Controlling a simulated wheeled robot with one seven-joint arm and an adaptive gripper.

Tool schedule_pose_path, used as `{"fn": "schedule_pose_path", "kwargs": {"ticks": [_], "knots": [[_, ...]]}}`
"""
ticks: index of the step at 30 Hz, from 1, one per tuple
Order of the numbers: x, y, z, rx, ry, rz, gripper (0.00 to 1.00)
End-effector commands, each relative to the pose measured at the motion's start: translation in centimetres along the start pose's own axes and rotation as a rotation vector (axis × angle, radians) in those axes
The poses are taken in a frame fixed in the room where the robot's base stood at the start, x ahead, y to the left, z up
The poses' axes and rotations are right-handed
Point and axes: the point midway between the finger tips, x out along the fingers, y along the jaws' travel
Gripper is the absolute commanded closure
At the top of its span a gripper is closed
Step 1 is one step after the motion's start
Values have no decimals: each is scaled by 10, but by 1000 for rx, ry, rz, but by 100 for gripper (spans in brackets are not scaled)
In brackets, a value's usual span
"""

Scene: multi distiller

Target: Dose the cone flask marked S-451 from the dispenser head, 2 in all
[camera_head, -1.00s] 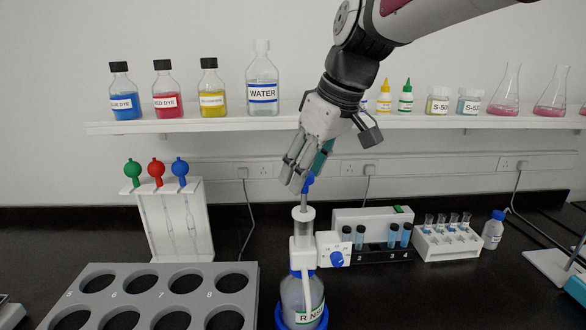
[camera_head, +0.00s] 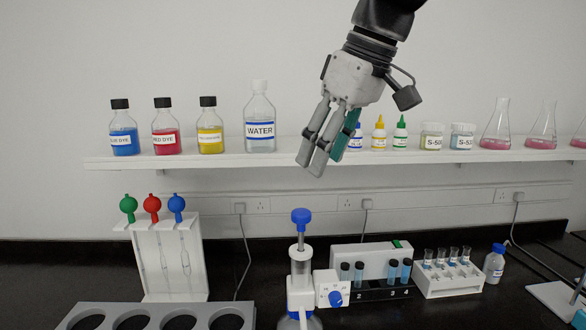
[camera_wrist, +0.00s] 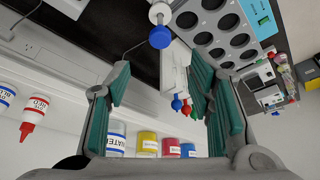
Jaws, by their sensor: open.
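The bottle-top dispenser head (camera_head: 300,290) is white with a blue dial (camera_head: 335,298). A blue knob (camera_head: 301,216) tops its plunger rod, which stands up out of the clear barrel. The knob also shows in the wrist view (camera_wrist: 160,37). My gripper (camera_head: 313,165) is open and empty, above the knob and apart from it. Its green-padded fingers (camera_wrist: 158,85) are spread in the wrist view. Cone flasks with pink liquid (camera_head: 502,125) stand at the shelf's right. I see no readable S-451 mark in any view.
A grey rack with round holes (camera_head: 150,307) lies front left. A pipette stand (camera_head: 165,262), a vial block (camera_head: 372,258) and a white tube rack (camera_head: 448,279) stand along the back. The shelf (camera_head: 225,159) holds dye bottles, a water bottle (camera_head: 260,122) and small droppers.

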Motion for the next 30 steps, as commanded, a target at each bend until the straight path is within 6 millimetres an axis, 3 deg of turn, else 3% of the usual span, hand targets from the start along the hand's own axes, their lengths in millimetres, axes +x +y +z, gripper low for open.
{"fn": "schedule_pose_path", "kwargs": {"ticks": [9, 16, 24, 30], "knots": [[-4, 0, 0, 0, -1, -1, 52], [-10, 2, -13, 71, -44, -16, 100], [-25, 8, -54, 441, -258, -1, 100], [-27, 8, -69, 687, -377, 71, 100]]}}
